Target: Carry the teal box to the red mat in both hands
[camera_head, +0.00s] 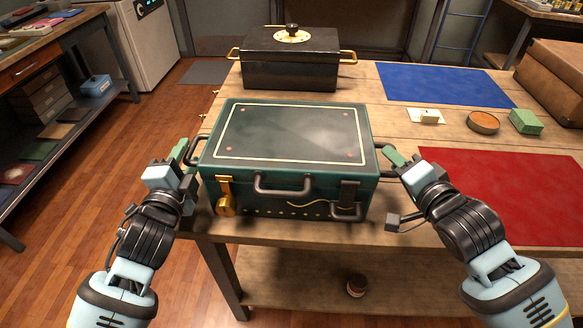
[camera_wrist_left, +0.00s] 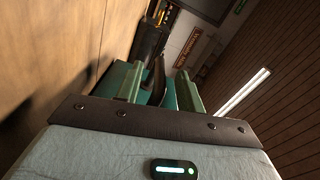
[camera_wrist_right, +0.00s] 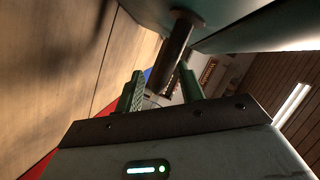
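The teal box (camera_head: 285,165) stands near the table's front edge, with a gold-lined lid, a front handle and a dark handle on each side. My left gripper (camera_head: 184,156) is at its left side handle. In the left wrist view its fingers (camera_wrist_left: 160,88) stand apart, with the dark handle (camera_wrist_left: 155,78) between them. My right gripper (camera_head: 393,160) is at the right side handle. In the right wrist view its fingers (camera_wrist_right: 162,90) stand apart, with the dark handle (camera_wrist_right: 174,50) between them. Contact is unclear. The red mat (camera_head: 505,192) lies flat and empty to the right.
A black box (camera_head: 290,65) with gold handles stands behind. A blue mat (camera_head: 440,84) lies at the back. A round tin (camera_head: 483,122), a green block (camera_head: 525,121) and a small card with a block (camera_head: 427,117) sit behind the red mat. A brown case (camera_head: 555,75) stands far right.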

